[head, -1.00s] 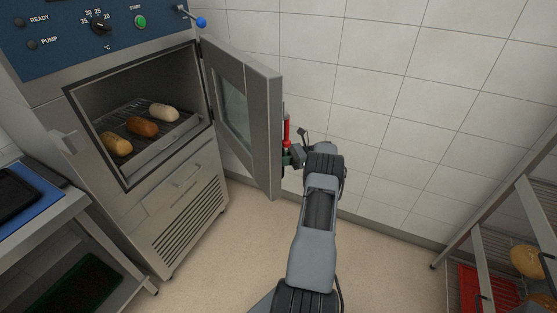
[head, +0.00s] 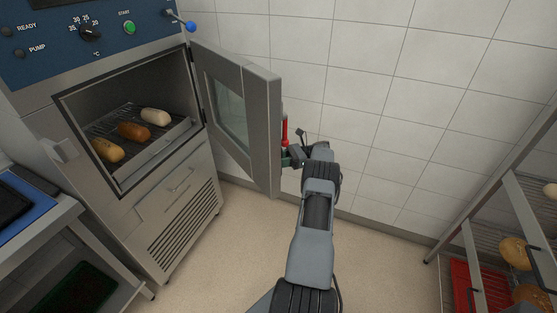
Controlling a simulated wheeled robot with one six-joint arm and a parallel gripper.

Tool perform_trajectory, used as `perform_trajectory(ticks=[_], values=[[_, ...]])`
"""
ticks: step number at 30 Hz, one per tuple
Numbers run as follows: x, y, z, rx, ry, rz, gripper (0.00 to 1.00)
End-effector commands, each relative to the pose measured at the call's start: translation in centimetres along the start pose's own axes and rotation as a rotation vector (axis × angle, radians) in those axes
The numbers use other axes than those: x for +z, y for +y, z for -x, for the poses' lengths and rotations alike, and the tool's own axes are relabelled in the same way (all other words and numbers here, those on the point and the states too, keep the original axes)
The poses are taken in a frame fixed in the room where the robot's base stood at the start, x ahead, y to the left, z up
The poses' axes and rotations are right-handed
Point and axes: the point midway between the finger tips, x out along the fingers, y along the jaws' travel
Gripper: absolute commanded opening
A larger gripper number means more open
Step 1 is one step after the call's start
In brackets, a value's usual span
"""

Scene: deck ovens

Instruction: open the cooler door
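The cooler (head: 130,215) is a steel cabinet at the left with a blue control panel. Its door (head: 262,135), with a glass pane, stands wide open, swung out to the right. A red upright handle (head: 285,130) shows at the outer side of the door, beyond its edge. My gripper (head: 288,157) is at the lower part of this handle, close behind the door edge. The door edge and my wrist hide its fingers in part, so their grip on the handle is not clear.
Inside the cooler several loaves (head: 133,131) lie on a wire rack. A steel table (head: 65,222) with trays stands at the left. A rack (head: 470,232) with bread and a red tray (head: 484,287) stands at the right. The floor between is clear.

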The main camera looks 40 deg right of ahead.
Motion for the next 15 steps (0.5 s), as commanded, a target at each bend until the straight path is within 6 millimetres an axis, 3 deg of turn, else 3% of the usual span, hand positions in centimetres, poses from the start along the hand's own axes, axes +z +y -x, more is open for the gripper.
perform_trajectory(ticks=[3,10,15], values=[[0.1,-0.1,-0.3,0.004,0.001,0.004,0.43],[0.3,-0.2,-0.5,0.006,0.001,0.007,0.43],[1.9,-0.1,-0.4,0.004,0.001,0.007,0.43]])
